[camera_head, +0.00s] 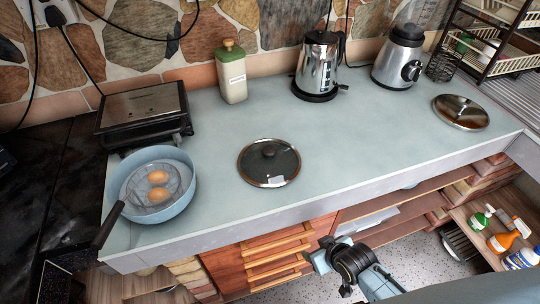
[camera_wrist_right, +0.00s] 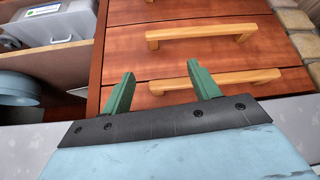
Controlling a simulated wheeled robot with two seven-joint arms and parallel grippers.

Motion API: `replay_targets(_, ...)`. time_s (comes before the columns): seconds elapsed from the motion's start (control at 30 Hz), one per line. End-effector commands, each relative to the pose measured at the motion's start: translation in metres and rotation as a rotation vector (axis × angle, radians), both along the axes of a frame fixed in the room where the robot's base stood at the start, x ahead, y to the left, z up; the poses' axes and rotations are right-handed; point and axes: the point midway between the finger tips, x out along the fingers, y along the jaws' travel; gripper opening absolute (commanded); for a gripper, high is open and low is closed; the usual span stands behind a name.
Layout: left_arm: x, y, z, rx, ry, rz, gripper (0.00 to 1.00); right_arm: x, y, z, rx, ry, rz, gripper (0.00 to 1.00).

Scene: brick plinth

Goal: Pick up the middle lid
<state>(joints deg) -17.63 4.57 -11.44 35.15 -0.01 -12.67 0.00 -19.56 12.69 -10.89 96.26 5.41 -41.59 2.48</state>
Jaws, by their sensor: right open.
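The middle lid (camera_head: 262,168) is a round dark glass lid with a metal rim and a dark knob. It lies flat on the pale countertop, near its front edge, in the head view. A shiny metal lid (camera_head: 461,111) lies further right. My right gripper (camera_head: 322,252) is in front of and below the counter edge, to the lower right of the middle lid and apart from it. In the right wrist view its two green fingers (camera_wrist_right: 160,82) are spread with nothing between them, facing wooden drawers. No lid shows in that view. My left gripper is not in view.
A blue pan (camera_head: 182,203) with two eggs stands at the counter's left. A grill (camera_head: 145,108), green-topped bottle (camera_head: 232,78), kettle (camera_head: 318,65) and blender (camera_head: 398,58) line the back. Drawer handles (camera_wrist_right: 200,32) protrude below. The counter (camera_head: 360,145) between the lids is clear.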

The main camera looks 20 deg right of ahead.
Motion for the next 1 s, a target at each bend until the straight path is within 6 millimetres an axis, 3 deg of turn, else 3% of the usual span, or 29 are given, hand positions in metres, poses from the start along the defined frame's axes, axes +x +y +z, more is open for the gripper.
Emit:
replay_targets(0.03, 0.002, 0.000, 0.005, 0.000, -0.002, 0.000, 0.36, 0.012, 0.004, 0.034, 0.010, -0.043, 0.011, 0.61)
replay_targets(0.1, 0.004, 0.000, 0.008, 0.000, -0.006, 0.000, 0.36, 0.023, 0.010, 0.072, 0.024, -0.087, 0.023, 0.61)
replay_targets(0.2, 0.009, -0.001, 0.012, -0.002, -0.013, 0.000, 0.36, 0.031, 0.017, 0.116, 0.038, -0.138, 0.042, 0.61)
replay_targets(0.47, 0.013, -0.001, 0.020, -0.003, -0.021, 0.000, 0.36, 0.046, 0.032, 0.210, 0.077, -0.277, 0.093, 0.61)
replay_targets(0.6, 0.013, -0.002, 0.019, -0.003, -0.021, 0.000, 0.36, 0.075, 0.034, 0.225, 0.117, -0.400, 0.120, 0.61)
replay_targets(0.8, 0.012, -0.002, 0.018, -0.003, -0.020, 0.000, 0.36, 0.102, 0.034, 0.243, 0.164, -0.527, 0.141, 0.61)
replay_targets(1.0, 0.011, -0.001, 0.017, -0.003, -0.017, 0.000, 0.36, 0.124, 0.037, 0.246, 0.184, -0.577, 0.148, 0.61)
